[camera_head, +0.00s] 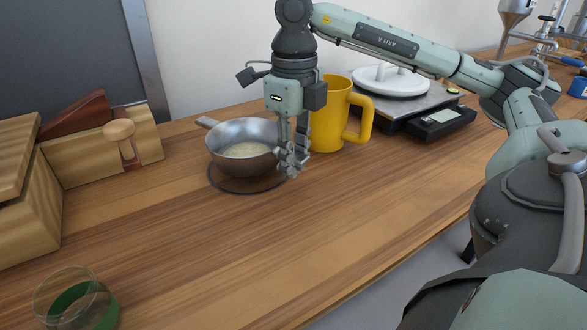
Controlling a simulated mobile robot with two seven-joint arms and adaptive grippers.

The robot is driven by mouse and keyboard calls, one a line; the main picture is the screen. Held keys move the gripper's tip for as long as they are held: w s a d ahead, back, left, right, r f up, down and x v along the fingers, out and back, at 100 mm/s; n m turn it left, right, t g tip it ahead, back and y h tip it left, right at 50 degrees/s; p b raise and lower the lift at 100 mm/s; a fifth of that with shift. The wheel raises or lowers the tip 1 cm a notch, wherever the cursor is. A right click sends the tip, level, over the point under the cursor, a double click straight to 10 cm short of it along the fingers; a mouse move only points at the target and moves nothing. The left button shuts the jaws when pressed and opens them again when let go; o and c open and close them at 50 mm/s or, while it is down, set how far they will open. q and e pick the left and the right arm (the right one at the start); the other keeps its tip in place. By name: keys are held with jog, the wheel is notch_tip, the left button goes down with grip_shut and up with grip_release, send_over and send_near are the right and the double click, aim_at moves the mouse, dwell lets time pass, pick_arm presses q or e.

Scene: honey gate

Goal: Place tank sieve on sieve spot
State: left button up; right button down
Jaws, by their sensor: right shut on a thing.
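The tank sieve (243,142), a metal bowl with a pale mesh bottom and a short handle at its upper left, is near the back of the wooden table. The sieve spot (240,191), a dark ring on the tabletop, shows along its front below the sieve; the sieve hides the rest. I cannot tell if the sieve touches the table. My right gripper (291,168) points down and is shut on the sieve's right side. My left gripper is not in view.
A yellow mug-shaped tank (328,125) stands right behind my right gripper. A scale (416,100) with a white round piece is beyond it. A wooden block with a knob (120,135) is at left, a glass with a green base (82,305) at front left. The front middle is clear.

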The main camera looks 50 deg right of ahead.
notch_tip(320, 180, down, 2)
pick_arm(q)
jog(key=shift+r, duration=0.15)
pick_arm(e)
jog(key=shift+f, duration=0.1)
jog(key=c, duration=1.3)
grip_release()
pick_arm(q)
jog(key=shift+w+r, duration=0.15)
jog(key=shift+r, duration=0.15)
